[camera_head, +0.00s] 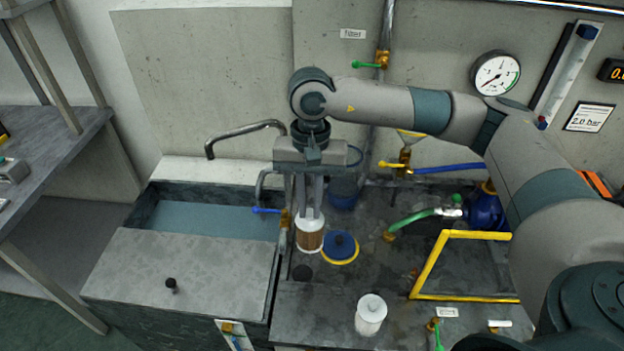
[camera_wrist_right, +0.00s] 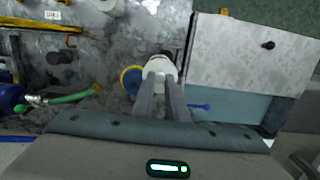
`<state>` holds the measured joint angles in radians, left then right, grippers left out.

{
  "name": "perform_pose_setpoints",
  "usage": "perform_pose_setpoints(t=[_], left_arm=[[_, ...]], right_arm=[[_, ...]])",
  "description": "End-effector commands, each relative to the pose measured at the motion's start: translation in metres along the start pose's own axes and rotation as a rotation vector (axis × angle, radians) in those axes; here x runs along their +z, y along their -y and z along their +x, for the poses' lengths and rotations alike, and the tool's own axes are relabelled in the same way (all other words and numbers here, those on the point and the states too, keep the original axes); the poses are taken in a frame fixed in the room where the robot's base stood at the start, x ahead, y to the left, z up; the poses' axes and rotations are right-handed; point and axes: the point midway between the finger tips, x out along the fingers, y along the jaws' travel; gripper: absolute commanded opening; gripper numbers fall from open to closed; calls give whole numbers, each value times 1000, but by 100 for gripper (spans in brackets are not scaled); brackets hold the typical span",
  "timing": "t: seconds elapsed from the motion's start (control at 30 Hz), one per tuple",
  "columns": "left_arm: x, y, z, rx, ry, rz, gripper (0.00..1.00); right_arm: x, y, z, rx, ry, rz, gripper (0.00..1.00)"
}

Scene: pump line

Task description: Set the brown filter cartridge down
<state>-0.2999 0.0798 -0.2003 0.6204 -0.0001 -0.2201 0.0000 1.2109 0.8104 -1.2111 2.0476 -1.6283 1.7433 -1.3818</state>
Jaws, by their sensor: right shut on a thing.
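The brown filter cartridge (camera_head: 309,239) has a white top and a brown body. It is upright between the sink and the blue lid in the head view. My right gripper (camera_head: 310,212) reaches down from above and is shut on its white top. In the right wrist view the cartridge's white top (camera_wrist_right: 160,66) shows between the fingertips (camera_wrist_right: 160,78), and its body is mostly hidden. I cannot tell whether its base touches the bench (camera_head: 330,300). My left gripper is in neither view.
A blue lid with a yellow ring (camera_head: 340,246) lies just right of the cartridge. A white cartridge (camera_head: 370,315) stands at the bench front. A blue-handled valve (camera_head: 268,210) and the sink (camera_head: 215,220) are left. A yellow frame (camera_head: 432,262) stands to the right.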

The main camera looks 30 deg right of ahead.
Motion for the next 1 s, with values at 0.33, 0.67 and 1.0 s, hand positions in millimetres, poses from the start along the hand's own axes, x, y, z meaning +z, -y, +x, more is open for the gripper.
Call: perform_pose_setpoints(t=[0.33, 0.67, 1.0], left_arm=[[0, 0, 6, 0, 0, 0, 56], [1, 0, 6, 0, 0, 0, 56], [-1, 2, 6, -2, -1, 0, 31]], right_arm=[[44, -10, 15, 62, -1, -522, 0], [48, -11, 16, 67, -1, -562, 0], [47, -11, 16, 66, -1, -560, 0]])
